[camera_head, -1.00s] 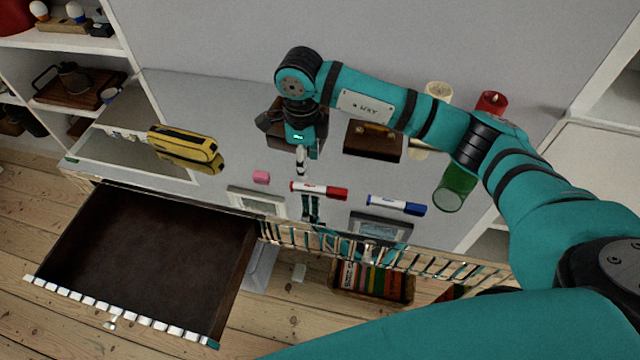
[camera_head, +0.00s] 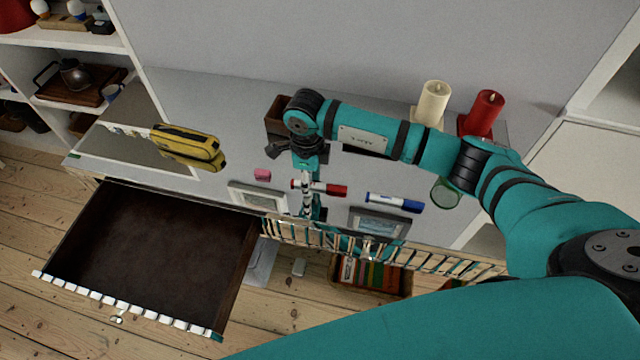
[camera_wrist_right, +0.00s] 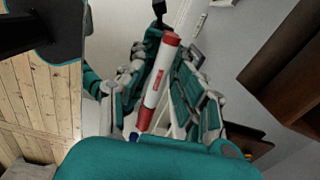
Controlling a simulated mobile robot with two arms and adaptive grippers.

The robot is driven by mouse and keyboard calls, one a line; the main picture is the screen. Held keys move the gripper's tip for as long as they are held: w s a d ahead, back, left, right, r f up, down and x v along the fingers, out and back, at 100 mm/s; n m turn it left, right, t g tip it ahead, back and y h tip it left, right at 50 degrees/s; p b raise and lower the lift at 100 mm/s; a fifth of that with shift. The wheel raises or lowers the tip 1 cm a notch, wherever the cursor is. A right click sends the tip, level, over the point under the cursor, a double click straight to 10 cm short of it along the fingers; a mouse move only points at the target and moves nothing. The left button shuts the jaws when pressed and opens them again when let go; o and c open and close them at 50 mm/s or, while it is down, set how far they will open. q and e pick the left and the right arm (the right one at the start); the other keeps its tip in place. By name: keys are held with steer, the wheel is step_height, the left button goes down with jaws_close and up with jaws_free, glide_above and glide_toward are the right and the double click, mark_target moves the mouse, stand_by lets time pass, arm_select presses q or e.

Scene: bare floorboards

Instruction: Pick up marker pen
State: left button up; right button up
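A marker pen with a white body and red cap (camera_head: 332,189) lies on the grey top, right below my right gripper (camera_head: 308,188). In the right wrist view the red-and-white marker (camera_wrist_right: 155,88) runs between the two fingers of my right gripper (camera_wrist_right: 157,92). The fingers stand apart on either side of it; a firm hold does not show. A second marker, with a white body and blue cap (camera_head: 395,202), lies to the right of the red one. My left gripper is not in view.
A pink eraser (camera_head: 262,175), two framed pictures (camera_head: 257,198) (camera_head: 380,223) and a yellow case (camera_head: 187,147) are nearby. A brown box (camera_head: 279,117), a cream candle (camera_head: 432,103), a red candle (camera_head: 484,113) and a green glass (camera_head: 446,192) stand behind. An open drawer (camera_head: 150,245) juts out front left.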

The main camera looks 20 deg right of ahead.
jaws_close()
steer(key=shift+r, duration=0.1)
